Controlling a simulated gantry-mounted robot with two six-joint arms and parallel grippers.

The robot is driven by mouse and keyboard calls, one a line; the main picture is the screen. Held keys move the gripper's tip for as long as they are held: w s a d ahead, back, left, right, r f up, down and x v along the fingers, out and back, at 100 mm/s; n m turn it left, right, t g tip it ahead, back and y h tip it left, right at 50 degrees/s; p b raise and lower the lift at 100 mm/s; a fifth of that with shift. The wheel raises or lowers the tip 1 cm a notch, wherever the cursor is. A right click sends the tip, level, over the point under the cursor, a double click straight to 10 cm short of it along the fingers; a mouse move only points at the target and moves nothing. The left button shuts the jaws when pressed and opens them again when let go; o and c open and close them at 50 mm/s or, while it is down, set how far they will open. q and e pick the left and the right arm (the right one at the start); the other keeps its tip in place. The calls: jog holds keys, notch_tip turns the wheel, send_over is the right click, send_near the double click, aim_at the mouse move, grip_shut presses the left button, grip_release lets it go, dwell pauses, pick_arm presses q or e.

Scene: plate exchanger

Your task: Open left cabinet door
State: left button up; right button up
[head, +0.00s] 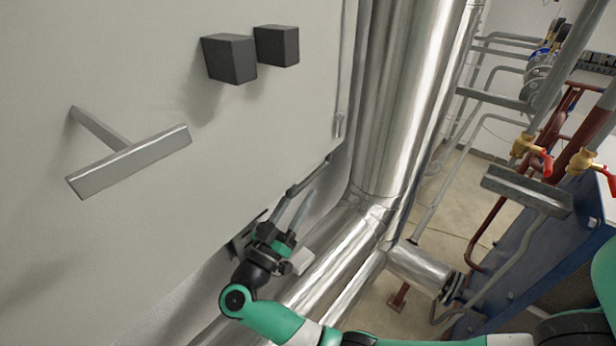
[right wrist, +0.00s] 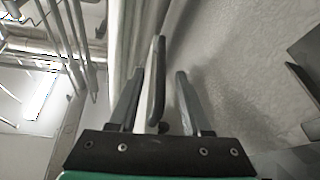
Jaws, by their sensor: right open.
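The pale grey cabinet door (head: 260,130) fills the left of the head view. A T-shaped metal handle (head: 130,160) stands out from it at the left. My right gripper (head: 294,204) is at the door's lower right edge, below and to the right of that handle, with its fingers pointing up. In the right wrist view its two fingers (right wrist: 160,75) are apart. A narrow bar or edge (right wrist: 157,95) stands between them; I cannot tell if they touch it. My left gripper is not in view.
Two dark blocks (head: 232,58) (head: 277,45) stick out from the panel. Shiny metal pipes (head: 400,110) run right beside the door and under my right arm. A blue plate unit (head: 535,235) with red-handled valves (head: 535,155) stands at the right.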

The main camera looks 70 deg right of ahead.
aim_at(309, 177)
jog(key=x, duration=0.5)
grip_shut()
dwell(1.4)
